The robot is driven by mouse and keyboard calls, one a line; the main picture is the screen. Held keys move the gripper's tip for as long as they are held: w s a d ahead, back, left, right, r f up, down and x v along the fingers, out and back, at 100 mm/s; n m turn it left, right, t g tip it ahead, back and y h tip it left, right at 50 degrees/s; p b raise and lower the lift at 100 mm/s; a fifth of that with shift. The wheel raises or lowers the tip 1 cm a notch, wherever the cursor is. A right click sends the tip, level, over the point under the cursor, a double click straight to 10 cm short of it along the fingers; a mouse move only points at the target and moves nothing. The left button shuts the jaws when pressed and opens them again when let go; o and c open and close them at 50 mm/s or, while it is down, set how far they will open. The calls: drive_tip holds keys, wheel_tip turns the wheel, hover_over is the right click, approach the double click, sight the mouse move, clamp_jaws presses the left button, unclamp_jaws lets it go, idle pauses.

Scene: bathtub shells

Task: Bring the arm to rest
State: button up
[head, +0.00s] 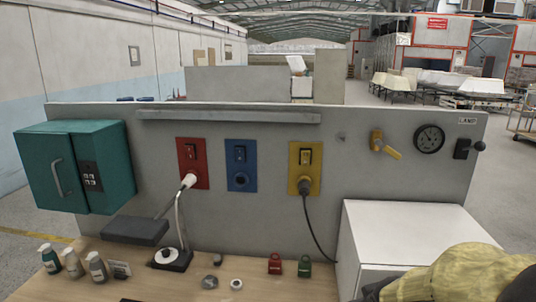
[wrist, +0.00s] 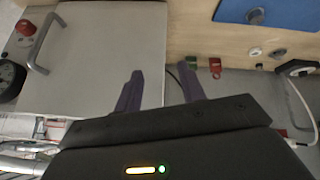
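My gripper (wrist: 160,72) shows in the wrist view as two purple fingers standing apart. Nothing is seen between the fingertips. They are in front of the white cabinet (wrist: 90,60) and the wooden bench (wrist: 190,30); I cannot tell the distance. The gripper itself cannot be made out in the head view. A yellow padded shape with dark parts fills the bottom right corner there and hides part of the white cabinet (head: 410,232).
The grey panel (head: 370,190) carries a teal box (head: 35,165), red (head: 203,170), blue (head: 229,158) and yellow (head: 293,165) switch plates, a gauge (head: 429,139) and a lever (head: 463,149). Bottles (head: 72,264), a lamp-like stand (head: 172,258) and padlocks (head: 304,269) stand on the bench.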

drive_tip(key=s+a+f+m+g+y, duration=0.1)
drive_tip(key=s+a+f+g, duration=0.3)
drive_tip(key=s+a+f, duration=0.1)
drive_tip(key=s+a, duration=0.1)
drive_tip(key=s, duration=0.1)
drive_tip(key=shift+s+a, duration=0.3)
